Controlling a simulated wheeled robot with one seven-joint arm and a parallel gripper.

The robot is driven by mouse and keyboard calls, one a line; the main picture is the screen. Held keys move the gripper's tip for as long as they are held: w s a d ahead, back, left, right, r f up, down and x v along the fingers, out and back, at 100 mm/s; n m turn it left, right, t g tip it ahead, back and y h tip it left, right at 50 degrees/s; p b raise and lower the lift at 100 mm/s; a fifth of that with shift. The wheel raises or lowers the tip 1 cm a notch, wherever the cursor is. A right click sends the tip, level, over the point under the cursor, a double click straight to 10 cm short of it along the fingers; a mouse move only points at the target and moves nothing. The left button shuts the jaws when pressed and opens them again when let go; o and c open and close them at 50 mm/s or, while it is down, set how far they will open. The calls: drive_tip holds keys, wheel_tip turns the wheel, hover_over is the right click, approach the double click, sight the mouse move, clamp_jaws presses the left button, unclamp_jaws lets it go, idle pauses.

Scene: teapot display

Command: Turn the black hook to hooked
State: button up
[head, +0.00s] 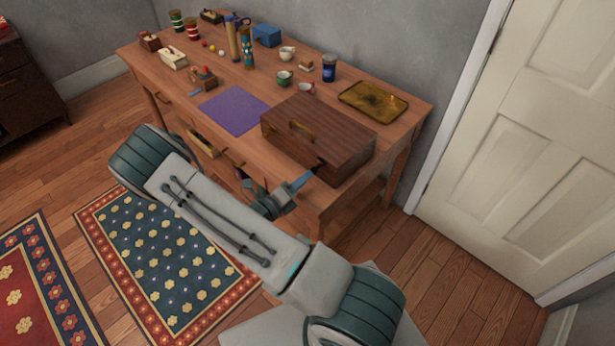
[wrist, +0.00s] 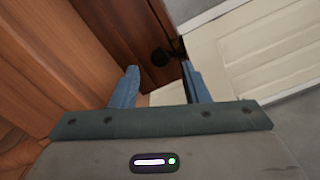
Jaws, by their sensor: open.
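The black hook (wrist: 161,57) is a small dark shape on the side of the dark brown wooden case (wrist: 122,22), near its edge in the wrist view. It is small and dark, so I cannot tell which way it is turned. In the head view the case (head: 335,140) lies on the front right of the table, and the hook does not show clearly. In the head view my gripper (head: 301,182) is just in front of the case.
The wooden table (head: 165,75) holds a purple cloth (head: 234,109), a gold tray (head: 373,101), cups, a blue jar (head: 329,69) and several small items. A white door (head: 505,130) is at the right.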

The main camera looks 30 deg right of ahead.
drive_tip(key=b+v, duration=0.1)
drive_tip(key=v, duration=0.9)
drive_tip(key=shift+a, duration=0.4)
drive_tip(key=shift+s+d+r, duration=0.1)
drive_tip(key=shift+s+r, duration=0.05)
drive_tip(key=s+r+m+g+y, duration=0.1)
drive_tip(key=s+r+m+y, duration=0.3)
drive_tip(key=r+m, duration=0.4)
drive_tip(key=s+r+m+g+y, duration=0.1)
drive_tip(key=s+r+m+y, duration=0.4)
drive_tip(key=m, duration=1)
drive_tip(key=s+r+m+g+y, duration=0.1)
drive_tip(key=s+r+m+y, duration=0.3)
drive_tip(key=r+m+y, duration=0.4)
drive_tip(key=shift+s+r+m, duration=0.35)
drive_tip(key=shift+r+m, duration=1.25)
drive_tip(key=shift+m, duration=0.5)
